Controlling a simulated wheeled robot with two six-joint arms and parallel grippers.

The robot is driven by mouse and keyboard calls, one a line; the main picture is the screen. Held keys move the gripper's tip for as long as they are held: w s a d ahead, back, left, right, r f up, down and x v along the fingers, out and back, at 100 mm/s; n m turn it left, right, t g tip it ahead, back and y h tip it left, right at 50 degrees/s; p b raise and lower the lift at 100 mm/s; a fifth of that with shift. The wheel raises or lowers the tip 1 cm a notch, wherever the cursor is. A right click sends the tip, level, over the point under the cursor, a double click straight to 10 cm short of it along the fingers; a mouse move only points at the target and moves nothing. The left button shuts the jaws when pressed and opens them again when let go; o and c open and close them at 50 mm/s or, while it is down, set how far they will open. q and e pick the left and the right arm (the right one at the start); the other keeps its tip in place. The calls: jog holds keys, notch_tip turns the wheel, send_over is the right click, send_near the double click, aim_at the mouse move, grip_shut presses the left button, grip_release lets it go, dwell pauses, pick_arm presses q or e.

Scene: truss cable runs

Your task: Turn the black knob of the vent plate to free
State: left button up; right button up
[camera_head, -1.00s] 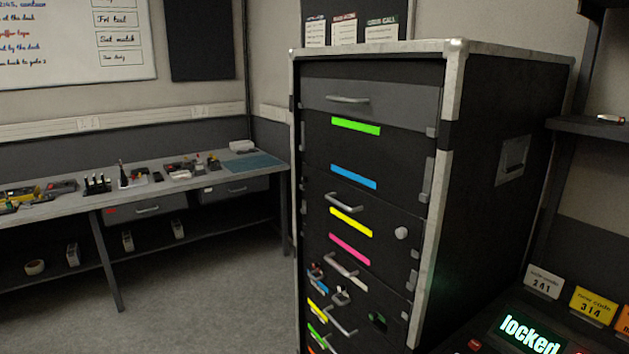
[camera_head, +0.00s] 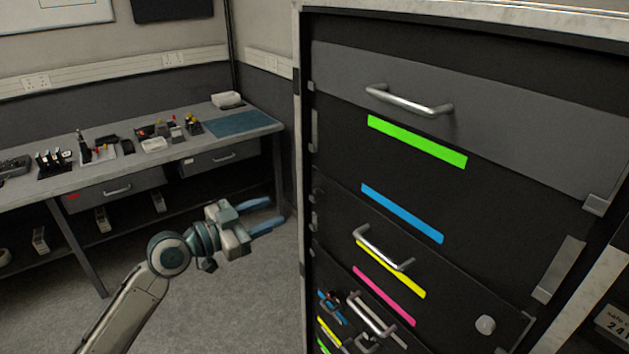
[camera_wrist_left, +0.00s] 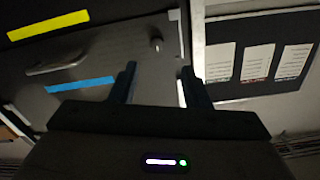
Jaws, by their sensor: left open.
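I cannot make out the vent plate or its black knob in either view now. The tall black rack (camera_head: 340,150) stands on the right in the head view, with drawers and coloured strips. A pale round knob (camera_head: 485,325) sits low on its front, near the right side. My left gripper (camera_head: 266,214) is left of the rack, over the floor, fingers apart and empty, pointing right. In the left wrist view its two fingers (camera_wrist_left: 159,82) frame part of a dark front with a small greyish knob (camera_wrist_left: 157,43) beyond them. My right gripper is not in view.
The rack's front carries protruding handles (camera_head: 410,103) and a yellow strip (camera_head: 390,268). A workbench (camera_head: 90,180) with tools stands at the left. Several white cards on a dark board (camera_wrist_left: 258,62) show in the left wrist view. Floor between bench and rack is clear.

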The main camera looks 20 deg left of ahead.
aim_at(315, 194)
pick_arm(q)
jog(key=p+x, duration=0.1)
jog(key=x, duration=0.2)
jog(key=p+x, duration=0.2)
jog(key=x, duration=0.1)
jog(key=p+x, duration=0.1)
jog(key=x, duration=0.2)
jog(key=shift+s+d+r+p, duration=0.1)
jog(key=shift+d+r+p, duration=0.2)
jog(key=shift+r+p, duration=0.05)
jog(key=shift+w+d, duration=0.25)
jog(key=shift+w+d+f, duration=0.15)
jog(key=shift+w+f, duration=0.05)
jog(key=shift+w, duration=0.05)
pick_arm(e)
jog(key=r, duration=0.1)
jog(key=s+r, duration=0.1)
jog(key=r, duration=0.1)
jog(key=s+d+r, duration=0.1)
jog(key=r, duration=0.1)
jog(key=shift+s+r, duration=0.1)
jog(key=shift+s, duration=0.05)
pick_arm(q)
jog(key=shift+c, duration=0.2)
grip_shut()
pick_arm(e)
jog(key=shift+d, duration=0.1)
